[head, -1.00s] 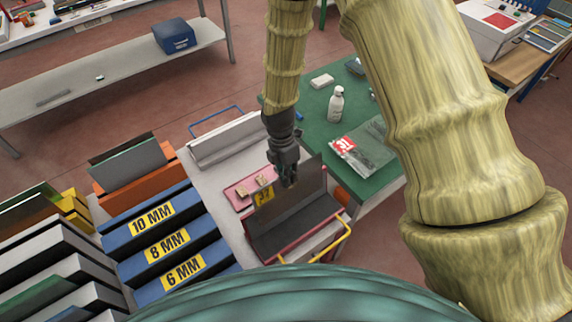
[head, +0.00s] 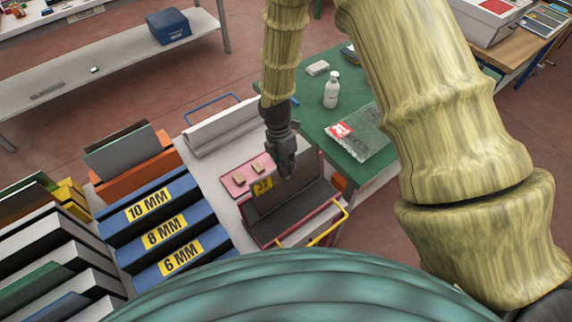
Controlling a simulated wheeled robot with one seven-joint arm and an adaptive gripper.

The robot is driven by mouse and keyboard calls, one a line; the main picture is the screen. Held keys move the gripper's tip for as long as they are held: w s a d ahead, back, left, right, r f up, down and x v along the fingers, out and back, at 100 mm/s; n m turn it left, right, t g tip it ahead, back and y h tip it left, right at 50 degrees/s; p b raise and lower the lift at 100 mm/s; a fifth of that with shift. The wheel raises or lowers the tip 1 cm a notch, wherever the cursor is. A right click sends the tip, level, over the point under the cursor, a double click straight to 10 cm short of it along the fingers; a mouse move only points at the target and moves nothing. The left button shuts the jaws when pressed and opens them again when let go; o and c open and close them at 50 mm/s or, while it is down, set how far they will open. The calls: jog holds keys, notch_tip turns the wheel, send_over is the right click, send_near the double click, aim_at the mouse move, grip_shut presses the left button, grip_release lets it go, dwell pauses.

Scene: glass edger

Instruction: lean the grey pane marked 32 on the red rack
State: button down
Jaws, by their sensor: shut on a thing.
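The grey pane (head: 298,176) stands nearly upright, tilted back, at the red rack (head: 262,240). It bears a yellow label (head: 262,187) near its left end; the number is hard to read at this size. My gripper (head: 287,174) points down at the pane's upper edge and is shut on it. The fingers cover part of the pane's top. The rack has a dark bed in front of the pane. I cannot tell whether the pane's lower edge touches the rack.
A pink tray (head: 236,187) with two small tan blocks lies just behind the rack. A yellow handle (head: 330,228) stands at its right. Blue slots (head: 190,262) marked in MM are at left. A green table (head: 305,112) holds a white bottle (head: 332,90) and a bagged item (head: 362,135).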

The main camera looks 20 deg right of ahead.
jog(key=shift+b+x, duration=0.45)
jog(key=shift+x, duration=0.5)
jog(key=shift+w+f+b, duration=0.1)
jog(key=shift+f+b, duration=0.6)
jog(key=shift+f, duration=0.8)
jog(key=shift+a, duration=0.1)
jog(key=c, duration=1.6)
grip_release()
jog(key=shift+o, duration=0.2)
jog(key=shift+w, duration=0.1)
jog(key=v, duration=1.1)
jog(key=shift+r, duration=0.35)
